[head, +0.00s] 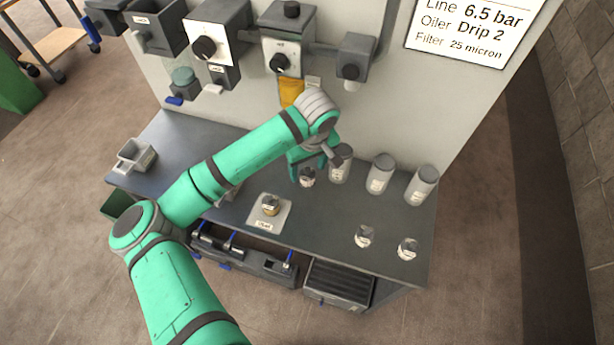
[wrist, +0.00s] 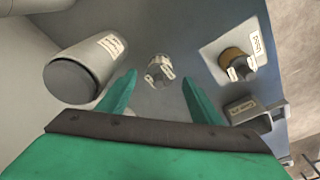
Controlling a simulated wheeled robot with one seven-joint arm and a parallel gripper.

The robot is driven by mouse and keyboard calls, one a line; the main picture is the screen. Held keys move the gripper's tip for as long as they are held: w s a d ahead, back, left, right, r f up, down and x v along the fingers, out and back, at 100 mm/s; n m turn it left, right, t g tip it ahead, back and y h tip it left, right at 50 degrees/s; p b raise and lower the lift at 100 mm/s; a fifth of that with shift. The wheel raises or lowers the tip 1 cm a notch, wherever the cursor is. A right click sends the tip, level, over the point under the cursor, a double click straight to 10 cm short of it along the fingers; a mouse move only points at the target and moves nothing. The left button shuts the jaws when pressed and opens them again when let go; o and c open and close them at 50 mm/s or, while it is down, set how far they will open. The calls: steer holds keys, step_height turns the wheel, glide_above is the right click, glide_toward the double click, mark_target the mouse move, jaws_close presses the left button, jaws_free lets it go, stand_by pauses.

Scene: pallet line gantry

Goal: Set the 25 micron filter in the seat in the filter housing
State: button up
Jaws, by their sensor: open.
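My gripper (head: 305,171) is low over the bench, its two green fingers open and apart; they also show in the wrist view (wrist: 160,98). A small pale filter (wrist: 160,72) with a white tag stands beyond and between the fingertips, apart from them; it shows under the gripper in the head view (head: 307,177). Two similar filters stand at the right front, one (head: 364,237) left of the other (head: 408,249). Their micron ratings are too small to read. I cannot tell which wall unit is the filter housing, and its seat is not clearly visible.
A tan-banded filter (head: 270,204) sits on a white labelled mat (head: 258,222). Grey canisters (head: 340,165), (head: 380,174), (head: 421,186) stand along the wall, the first close to my gripper. A grey tray (head: 136,157) is at left. A sign (head: 470,28) reads "Filter 25 micron".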

steer(key=shift+f, duration=0.35)
steer(key=shift+c, duration=0.3)
steer(key=c, duration=1.2)
steer(key=shift+w+r, duration=0.1)
steer(key=shift+r, duration=0.4)
step_height(320, 180, up, 2)
steer(key=shift+d+r, duration=0.1)
steer(key=shift+d, duration=0.05)
steer(key=s+d+r, duration=0.3)
steer(key=s+r, duration=0.6)
steer(key=s, duration=0.4)
steer(key=shift+s+r, duration=0.4)
